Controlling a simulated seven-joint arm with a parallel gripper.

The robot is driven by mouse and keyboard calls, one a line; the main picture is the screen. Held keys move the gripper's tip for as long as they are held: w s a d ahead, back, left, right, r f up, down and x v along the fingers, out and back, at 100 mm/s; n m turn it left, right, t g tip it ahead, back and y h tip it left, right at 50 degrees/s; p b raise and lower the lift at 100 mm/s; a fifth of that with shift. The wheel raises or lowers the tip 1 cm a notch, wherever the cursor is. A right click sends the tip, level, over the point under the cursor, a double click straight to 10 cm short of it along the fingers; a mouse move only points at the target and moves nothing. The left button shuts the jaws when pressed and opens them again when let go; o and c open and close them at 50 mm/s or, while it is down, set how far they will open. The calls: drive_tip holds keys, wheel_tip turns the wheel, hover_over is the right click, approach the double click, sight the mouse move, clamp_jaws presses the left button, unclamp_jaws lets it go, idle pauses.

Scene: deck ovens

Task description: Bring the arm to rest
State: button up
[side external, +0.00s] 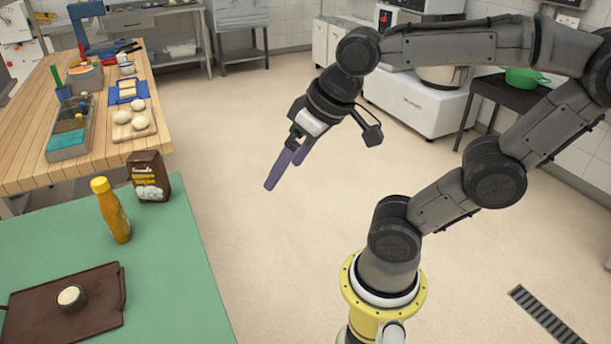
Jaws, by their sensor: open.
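My gripper (286,168) hangs in the air over the open floor, to the right of the green table. Its two purple fingers point down and to the left, and they are apart with nothing between them. My arm is bent, with its upper links raised at the right and the wrist reaching left. The gripper touches nothing.
On the green table (178,265) stand a yellow-capped bottle (116,215), a brown packet (149,178) and a brown tray (100,312) holding a small round pot (70,297). A wooden bench (25,145) with dough balls and tools lies behind. The floor (250,240) between is clear.

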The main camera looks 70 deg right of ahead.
drive_tip(key=shift+s+f+n, duration=0.55)
drive_tip(key=shift+s, duration=0.2)
drive_tip(key=shift+s+f+n, duration=0.5)
drive_tip(key=shift+s+n, duration=0.05)
drive_tip(key=shift+s, duration=0.15)
